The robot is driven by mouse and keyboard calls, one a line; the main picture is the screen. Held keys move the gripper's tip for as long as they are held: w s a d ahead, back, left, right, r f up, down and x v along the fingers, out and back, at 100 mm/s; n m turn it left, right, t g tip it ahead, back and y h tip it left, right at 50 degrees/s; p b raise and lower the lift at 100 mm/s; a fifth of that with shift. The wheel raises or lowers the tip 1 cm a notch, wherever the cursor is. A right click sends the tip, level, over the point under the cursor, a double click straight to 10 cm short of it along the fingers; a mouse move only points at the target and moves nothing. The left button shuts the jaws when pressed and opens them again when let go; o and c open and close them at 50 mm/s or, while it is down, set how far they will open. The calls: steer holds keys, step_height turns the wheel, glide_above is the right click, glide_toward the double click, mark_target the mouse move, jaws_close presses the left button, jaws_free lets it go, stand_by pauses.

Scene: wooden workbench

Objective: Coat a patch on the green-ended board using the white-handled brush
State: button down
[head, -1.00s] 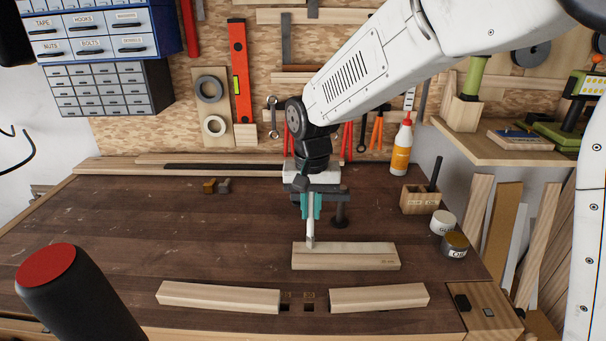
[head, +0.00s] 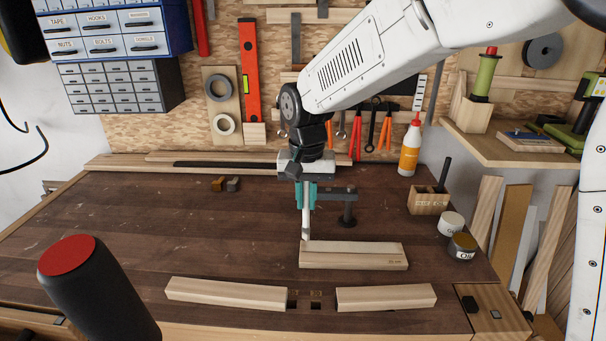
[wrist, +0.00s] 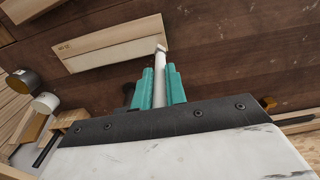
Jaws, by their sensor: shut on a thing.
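My gripper (head: 305,203), with teal fingers, is shut on the white-handled brush (head: 306,223), which points down. In the wrist view, the brush (wrist: 161,62) runs out between the teal fingers (wrist: 160,88). Its tip is at the left end of a pale wooden board (head: 350,260) lying mid-bench; the same board shows in the wrist view (wrist: 105,45). I cannot tell whether the tip touches the wood. I see no green end on this board, and no coated patch stands out on it.
Two more pale boards, left (head: 228,294) and right (head: 388,297), lie along the front edge. A tin marked OIL (head: 461,246), a white-lidded tin (head: 451,223) and a wooden box (head: 428,202) stand at right. The left of the bench (head: 150,225) is mostly clear.

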steer(key=shift+r, duration=3)
steer(key=shift+s, duration=0.1)
